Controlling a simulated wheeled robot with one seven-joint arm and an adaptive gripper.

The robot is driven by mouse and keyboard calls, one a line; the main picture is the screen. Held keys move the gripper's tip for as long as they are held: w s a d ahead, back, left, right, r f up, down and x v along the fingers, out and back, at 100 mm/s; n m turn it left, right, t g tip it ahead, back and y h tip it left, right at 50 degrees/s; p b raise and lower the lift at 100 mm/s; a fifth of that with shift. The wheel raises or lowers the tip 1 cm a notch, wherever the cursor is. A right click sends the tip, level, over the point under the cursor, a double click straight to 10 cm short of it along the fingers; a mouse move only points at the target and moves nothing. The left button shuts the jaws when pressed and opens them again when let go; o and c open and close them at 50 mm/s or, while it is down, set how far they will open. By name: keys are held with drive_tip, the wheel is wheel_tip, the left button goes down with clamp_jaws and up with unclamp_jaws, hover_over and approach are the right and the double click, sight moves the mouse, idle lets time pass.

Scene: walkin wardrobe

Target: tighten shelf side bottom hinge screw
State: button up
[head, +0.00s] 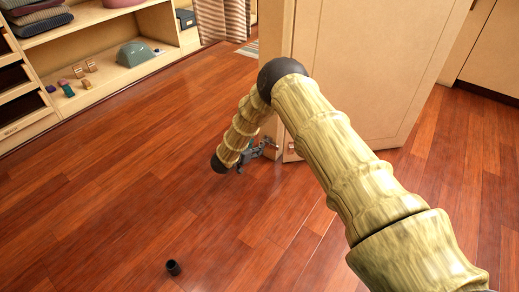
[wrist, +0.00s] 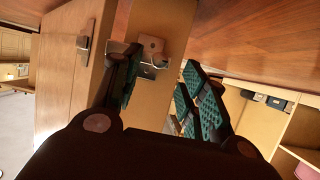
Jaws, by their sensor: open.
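The bottom hinge (wrist: 151,47) shows in the wrist view as a metal plate with a small arm on the pale wooden side panel (wrist: 163,95). In the head view my gripper (head: 262,150) is low beside the cabinet's bottom corner. No single screw head can be made out clearly.
The open cabinet door (head: 365,75) stands right of the hinge, partly behind my arm. A small dark cup (head: 173,267) stands on the wooden floor (head: 130,190). The floor between is clear.

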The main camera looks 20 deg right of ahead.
drive_tip(key=shift+b+x, duration=0.9)
drive_tip(key=shift+x, duration=1.2)
drive_tip(key=shift+c, duration=0.2)
clamp_jaws()
